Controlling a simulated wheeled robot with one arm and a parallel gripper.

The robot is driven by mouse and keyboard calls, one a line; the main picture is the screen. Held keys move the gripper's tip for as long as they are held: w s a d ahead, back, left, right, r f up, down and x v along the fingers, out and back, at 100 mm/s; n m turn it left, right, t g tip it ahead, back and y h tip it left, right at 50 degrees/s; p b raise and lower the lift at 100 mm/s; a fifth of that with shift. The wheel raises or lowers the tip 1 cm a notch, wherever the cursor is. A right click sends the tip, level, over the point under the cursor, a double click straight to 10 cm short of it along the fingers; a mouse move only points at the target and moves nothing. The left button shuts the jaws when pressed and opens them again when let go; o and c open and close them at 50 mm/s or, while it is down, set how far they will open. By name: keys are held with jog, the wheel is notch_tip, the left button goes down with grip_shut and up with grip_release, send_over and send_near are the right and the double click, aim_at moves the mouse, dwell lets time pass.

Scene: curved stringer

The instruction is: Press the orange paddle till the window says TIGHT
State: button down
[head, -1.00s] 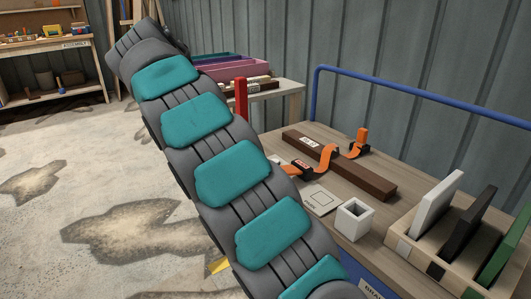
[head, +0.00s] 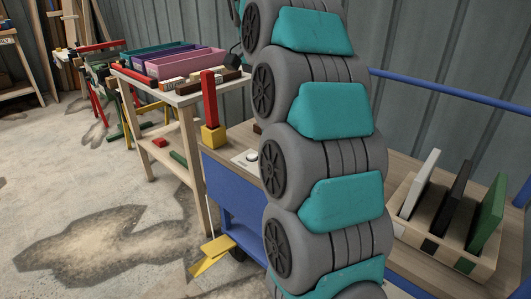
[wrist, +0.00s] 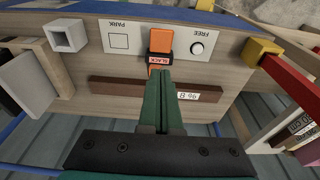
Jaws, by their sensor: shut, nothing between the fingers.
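In the wrist view the orange paddle (wrist: 161,40) stands at the middle of the bench, on a dark buckle. The buckle's small red window (wrist: 160,59) holds upside-down letters that look like SLACK, too small to be sure. My gripper (wrist: 161,76) has its green fingers shut together and empty. The fingertips are just below the window in the picture; I cannot tell whether they touch the buckle. A dark brown beam (wrist: 115,86) runs behind the fingers, which hide part of the strap.
A FREE card with a round white knob (wrist: 197,47) and a PARK card (wrist: 118,41) flank the paddle. A hollow white block (wrist: 65,36) stands left. A yellow block (head: 213,136) holds a red post (head: 209,97). Upright panels stand in a rack (head: 455,250).

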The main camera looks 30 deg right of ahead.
jog(key=shift+f, duration=0.1)
jog(key=f, duration=0.8)
jog(key=d+f, duration=0.1)
jog(key=f, duration=0.3)
jog(key=shift+w+f, duration=0.1)
jog(key=shift+a+f, duration=0.2)
jog(key=shift+f, duration=0.4)
jog(key=shift+f+b, duration=0.1)
jog(key=shift+b, duration=0.2)
